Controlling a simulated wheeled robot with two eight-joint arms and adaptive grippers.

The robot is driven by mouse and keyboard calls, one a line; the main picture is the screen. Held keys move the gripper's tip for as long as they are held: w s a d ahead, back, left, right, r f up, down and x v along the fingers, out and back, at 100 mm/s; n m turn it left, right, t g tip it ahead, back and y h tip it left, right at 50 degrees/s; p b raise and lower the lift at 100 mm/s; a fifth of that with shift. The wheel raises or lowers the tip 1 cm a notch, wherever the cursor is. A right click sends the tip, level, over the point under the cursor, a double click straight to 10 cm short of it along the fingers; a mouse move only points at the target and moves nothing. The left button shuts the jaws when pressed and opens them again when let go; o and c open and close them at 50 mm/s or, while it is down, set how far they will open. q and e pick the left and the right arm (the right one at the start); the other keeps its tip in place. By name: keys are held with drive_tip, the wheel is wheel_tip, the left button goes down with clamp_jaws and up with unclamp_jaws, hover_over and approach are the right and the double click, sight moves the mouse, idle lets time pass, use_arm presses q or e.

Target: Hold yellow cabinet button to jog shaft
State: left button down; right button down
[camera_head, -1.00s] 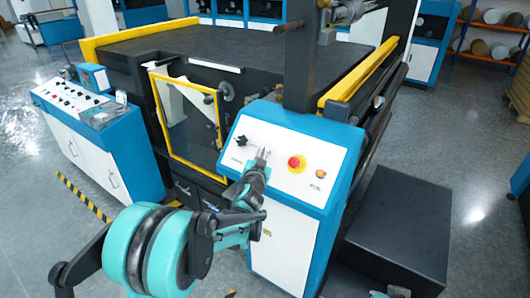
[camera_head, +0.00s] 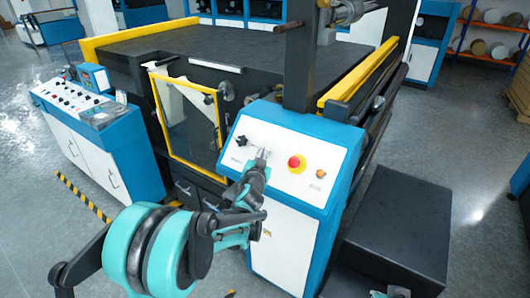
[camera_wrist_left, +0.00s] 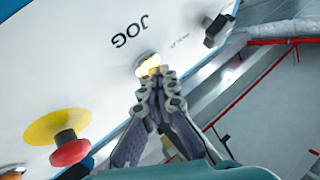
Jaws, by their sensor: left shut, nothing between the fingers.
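The yellow button (camera_wrist_left: 150,62) shows in the left wrist view, lit, in a silver ring beside the upside-down "JOG" label. My left gripper (camera_wrist_left: 158,73) is shut and empty, its fingertips over the lower part of the button; they look in contact, but how far it is pressed I cannot tell. In the head view my left gripper (camera_head: 262,153) reaches the sloped white panel of the blue cabinet (camera_head: 338,165), and its tips hide the button.
A red emergency knob (camera_head: 296,162) and a small orange button (camera_head: 321,174) sit right of the gripper on the panel; a black knob (camera_head: 241,141) sits left. A yellow-framed guard (camera_head: 219,128) stands beside the cabinet. A dark box (camera_head: 400,225) stands at right.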

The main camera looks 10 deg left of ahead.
idle(0.7)
use_arm(q)
drive_tip(key=shift+s+a+r+p, duration=0.2)
drive_tip(key=shift+s+r+p, duration=0.1)
drive_tip(key=shift+s+r, duration=0.3)
drive_tip(key=s+r+p, duration=0.1)
drive_tip(key=s+a+r+p, duration=0.1)
drive_tip(key=s+r, duration=0.1)
drive_tip(key=shift+s+a+r+p, duration=0.1)
drive_tip(key=shift+r+p, duration=0.15)
drive_tip(key=shift+p, duration=0.05)
idle(0.8)
drive_tip(key=s+d+f+n+g+b, duration=0.1)
drive_tip(key=s+f+g+b, duration=0.2)
drive_tip(key=s+f, duration=0.4)
drive_tip(key=s+d+f+n+g+h+b, duration=0.1)
drive_tip(key=s+f+g+b, duration=0.2)
drive_tip(key=s, duration=1.3)
drive_tip(key=s+d+f+n+g+b, duration=0.1)
drive_tip(key=s+f+g+b, duration=0.3)
drive_tip(key=s+f, duration=0.7)
drive_tip(key=shift+s+b, duration=0.45)
drive_tip(key=shift+b, duration=0.45)
